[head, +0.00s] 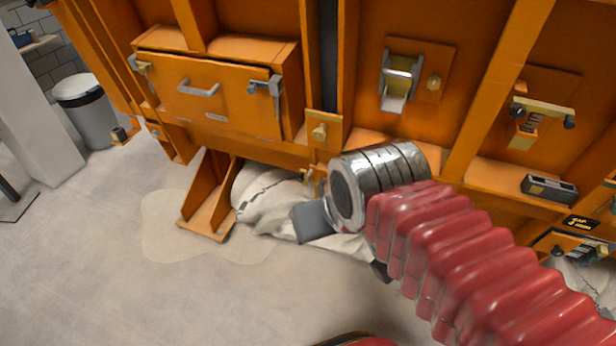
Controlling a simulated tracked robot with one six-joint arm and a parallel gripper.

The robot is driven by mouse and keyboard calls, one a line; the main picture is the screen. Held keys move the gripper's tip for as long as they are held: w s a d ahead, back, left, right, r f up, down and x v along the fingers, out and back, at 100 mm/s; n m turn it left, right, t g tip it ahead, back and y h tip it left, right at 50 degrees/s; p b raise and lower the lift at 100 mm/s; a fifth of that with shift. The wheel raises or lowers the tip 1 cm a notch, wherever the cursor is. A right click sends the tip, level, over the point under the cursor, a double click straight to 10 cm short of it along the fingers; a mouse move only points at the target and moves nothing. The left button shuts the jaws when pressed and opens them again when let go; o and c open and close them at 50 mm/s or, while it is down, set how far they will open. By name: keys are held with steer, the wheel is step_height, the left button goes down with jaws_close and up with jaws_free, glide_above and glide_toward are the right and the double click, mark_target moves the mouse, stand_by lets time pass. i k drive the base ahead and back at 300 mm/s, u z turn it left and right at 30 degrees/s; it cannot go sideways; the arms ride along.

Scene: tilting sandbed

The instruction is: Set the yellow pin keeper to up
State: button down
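My arm's red bellows and silver wrist reach in from the lower right. A dark grey part of my gripper (312,222) shows past the wrist, in front of white sacks; the wrist hides most of it, so its opening cannot be seen. A small yellow piece (311,181) shows low on the orange frame just behind the gripper, partly covered by the wrist. Whether the gripper touches it cannot be told. A brass-yellow bar with a dark knob (543,110) sits on a plate at the upper right. I cannot tell which yellow part is the pin keeper or its position.
The orange frame (262,148) spans the back, with a handled drawer front (215,108), a metal latch (398,78) and a brass knob (320,132). White sacks (268,192) lie beneath it. An orange foot (208,215) stands left of them. Floor at left is open.

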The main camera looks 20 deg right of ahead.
mark_target(302, 181)
steer(key=u, duration=0.3)
steer(key=i, duration=1)
steer(key=u, duration=0.05)
